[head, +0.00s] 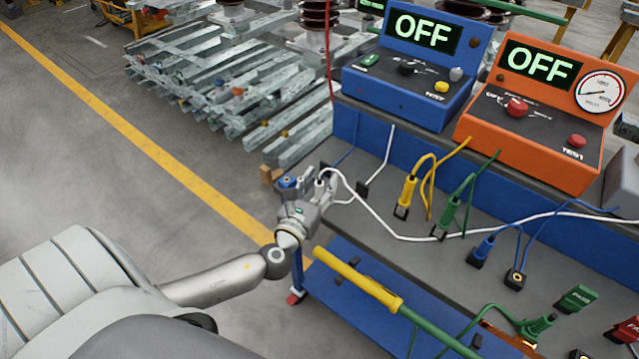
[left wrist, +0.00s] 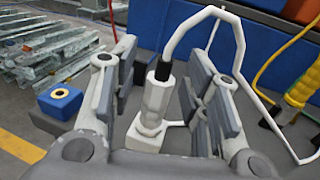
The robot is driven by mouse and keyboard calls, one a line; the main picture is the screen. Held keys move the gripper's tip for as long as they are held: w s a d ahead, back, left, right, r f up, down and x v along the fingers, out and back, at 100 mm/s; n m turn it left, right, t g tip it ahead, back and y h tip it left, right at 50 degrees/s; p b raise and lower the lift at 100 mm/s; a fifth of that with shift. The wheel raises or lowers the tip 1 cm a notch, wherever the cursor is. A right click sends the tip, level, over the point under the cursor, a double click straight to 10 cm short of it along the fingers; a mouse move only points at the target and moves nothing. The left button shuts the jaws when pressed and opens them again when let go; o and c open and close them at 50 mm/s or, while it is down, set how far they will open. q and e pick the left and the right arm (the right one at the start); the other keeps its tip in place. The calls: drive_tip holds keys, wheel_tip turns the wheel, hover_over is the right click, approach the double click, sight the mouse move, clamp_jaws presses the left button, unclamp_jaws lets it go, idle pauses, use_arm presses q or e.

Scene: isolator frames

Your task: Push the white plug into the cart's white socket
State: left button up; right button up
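The white plug (left wrist: 156,97) stands roughly upright between the fingers of my left gripper (left wrist: 162,105), its dark neck and white cable on top. Gaps show between the plug and both finger pads, so the gripper looks open around it. The white socket (left wrist: 146,136) is directly below, and the plug's lower end meets it; I cannot tell how deep it sits. In the head view my left gripper (head: 322,187) is at the cart's left end and largely hides plug and socket. My right gripper is not in view.
A blue socket (left wrist: 60,97) with a yellow ring stands left of the gripper. Yellow (head: 408,190), green (head: 447,213) and blue (head: 484,248) plugs stand on the cart top to the right. The white cable (head: 395,234) runs across the top. Blue and orange boxes reading OFF stand behind.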

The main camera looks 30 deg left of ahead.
use_arm(q)
drive_tip(key=s+d, duration=0.2)
drive_tip(key=s, duration=1)
drive_tip(key=shift+w+d, duration=0.1)
idle(0.4)
drive_tip(key=s+a+f+n+g, duration=0.2)
drive_tip(key=s+f+n+g, duration=0.15)
drive_tip(key=f, duration=0.65)
drive_tip(key=s+a+f+n+g, duration=0.25)
drive_tip(key=f+n, duration=0.25)
drive_tip(key=f, duration=0.6)
drive_tip(key=s+a+f+n+g, duration=0.1)
drive_tip(key=s+f+n+g, duration=0.35)
drive_tip(key=f, duration=0.55)
drive_tip(key=s+d+f+n+g+h, duration=0.1)
drive_tip(key=s+d+f+n+g, duration=0.1)
drive_tip(key=s+d+f+n, duration=0.2)
drive_tip(key=s+d+f+n+g+h, duration=0.1)
drive_tip(key=s+d+f+n, duration=0.3)
drive_tip(key=s+f+n, duration=0.4)
drive_tip(key=s+d+f+n+g+h, duration=0.1)
drive_tip(key=s+d+f+n+g, duration=0.2)
drive_tip(key=s+f+n, duration=0.3)
drive_tip(key=s+d+f, duration=0.1)
drive_tip(key=s, duration=0.3)
drive_tip(key=shift+n, duration=0.3)
